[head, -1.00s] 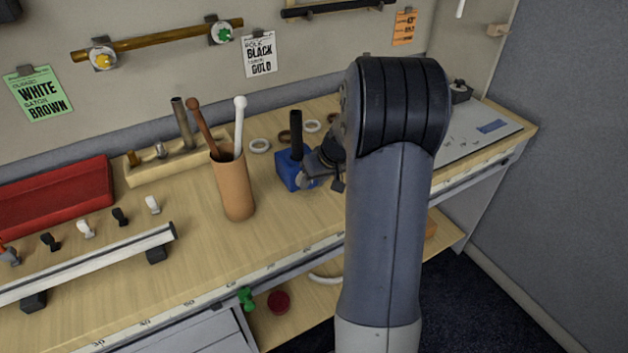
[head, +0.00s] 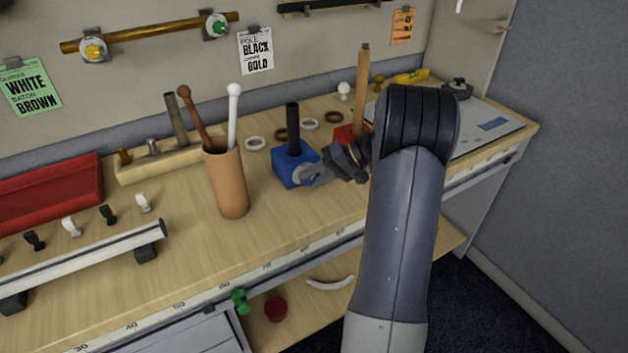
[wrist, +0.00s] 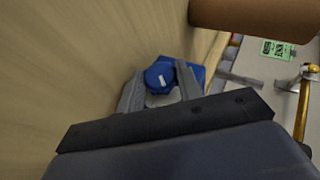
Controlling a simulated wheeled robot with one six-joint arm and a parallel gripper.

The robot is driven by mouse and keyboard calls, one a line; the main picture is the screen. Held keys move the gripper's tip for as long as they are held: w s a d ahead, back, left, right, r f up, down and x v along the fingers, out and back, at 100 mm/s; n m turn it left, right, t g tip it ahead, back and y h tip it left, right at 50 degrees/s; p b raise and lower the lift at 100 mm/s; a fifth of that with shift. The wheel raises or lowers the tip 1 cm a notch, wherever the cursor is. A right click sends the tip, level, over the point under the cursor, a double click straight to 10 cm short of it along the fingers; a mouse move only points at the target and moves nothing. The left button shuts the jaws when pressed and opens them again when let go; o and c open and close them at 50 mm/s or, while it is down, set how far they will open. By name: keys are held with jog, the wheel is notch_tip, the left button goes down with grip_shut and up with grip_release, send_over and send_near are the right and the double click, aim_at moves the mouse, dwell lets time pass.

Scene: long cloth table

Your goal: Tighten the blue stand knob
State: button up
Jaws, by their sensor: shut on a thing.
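The blue stand (head: 292,173) stands on the table and holds an upright black rod (head: 293,130). Its blue knob (wrist: 160,75), with a white mark, faces the wrist camera, and the stand's blue body (wrist: 195,72) shows behind it. My gripper (wrist: 160,88) has one grey finger on each side of the knob and is shut on it. In the head view my gripper (head: 311,174) is at the stand's front right side, and its fingers hide the knob there.
A brown cup (head: 229,180) with two batons stands left of the blue stand. Several rings (head: 256,143) lie behind it. A red stand (head: 346,133) with a wooden rod is close behind my wrist. A white rail (head: 90,262) lies at the front left.

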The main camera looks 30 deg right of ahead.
jog(key=shift+d+f+m+y+b, duration=0.15)
jog(key=shift+m+y+b, duration=0.2)
jog(key=shift+y, duration=0.75)
jog(key=o, duration=1)
